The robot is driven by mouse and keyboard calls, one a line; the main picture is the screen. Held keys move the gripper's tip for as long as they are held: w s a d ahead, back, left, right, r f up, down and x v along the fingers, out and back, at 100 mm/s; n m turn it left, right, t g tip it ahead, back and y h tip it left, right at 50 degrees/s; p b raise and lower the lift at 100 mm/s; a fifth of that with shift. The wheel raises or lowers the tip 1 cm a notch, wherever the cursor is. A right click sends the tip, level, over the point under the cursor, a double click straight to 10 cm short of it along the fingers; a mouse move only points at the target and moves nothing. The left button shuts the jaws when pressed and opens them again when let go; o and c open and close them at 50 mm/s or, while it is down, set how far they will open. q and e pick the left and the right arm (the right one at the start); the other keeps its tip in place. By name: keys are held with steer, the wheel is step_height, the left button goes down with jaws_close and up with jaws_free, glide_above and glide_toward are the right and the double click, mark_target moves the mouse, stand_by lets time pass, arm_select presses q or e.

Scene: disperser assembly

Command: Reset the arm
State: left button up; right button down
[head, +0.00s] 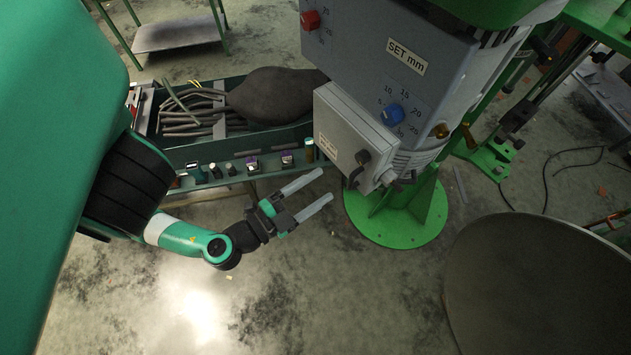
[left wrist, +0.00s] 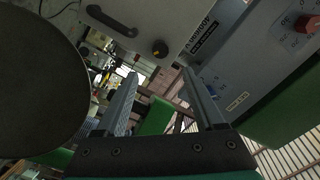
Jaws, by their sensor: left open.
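My left gripper (head: 318,190) is open and empty in the head view. Its two grey fingers point to the right, short of the grey control box (head: 340,130). My green left arm comes in from the left and bends at a teal wrist link. In the left wrist view the left gripper (left wrist: 158,85) shows its two fingers spread apart with nothing between them. The control box (left wrist: 150,25), with a black handle and a black knob, lies beyond the fingertips. My right gripper is in neither view.
A grey cabinet (head: 400,50) marked "SET mm" with a blue knob stands on a green round base (head: 400,225). A green bench tray (head: 240,140) holds dark hoses and small parts. A large dark round surface (head: 540,290) is at lower right. Open floor lies below the gripper.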

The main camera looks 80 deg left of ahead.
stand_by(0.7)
arm_select(q)
steer(key=w+d+r+n+t+h, duration=0.1)
steer(key=w+d+r+n, duration=0.25)
steer(key=w+r, duration=0.5)
steer(key=w+d+r+n+t+h, duration=0.2)
steer(key=w+d+r+n, duration=0.3)
steer(key=w, duration=0.6)
steer(key=w+d+r+m+t+h, duration=0.1)
steer(key=w+r+t, duration=0.1)
steer(key=r, duration=0.6)
steer(key=w+r+t+h, duration=0.1)
steer(key=w+r+t, duration=0.1)
steer(key=r, duration=0.6)
steer(key=s+d+r+m+t+h, duration=0.2)
steer(key=s+r+t+h, duration=0.1)
steer(key=r, duration=0.7)
steer(key=s+d+r+m+t+h, duration=0.1)
steer(key=s+r+m+t+h, duration=0.2)
steer(key=r, duration=0.7)
step_height(320, 180, down, 26)
steer(key=b, duration=2.5)
steer(key=shift+r+n+g+h, duration=0.2)
steer(key=shift+n+g+h, duration=0.1)
steer(key=shift+n+g, duration=0.15)
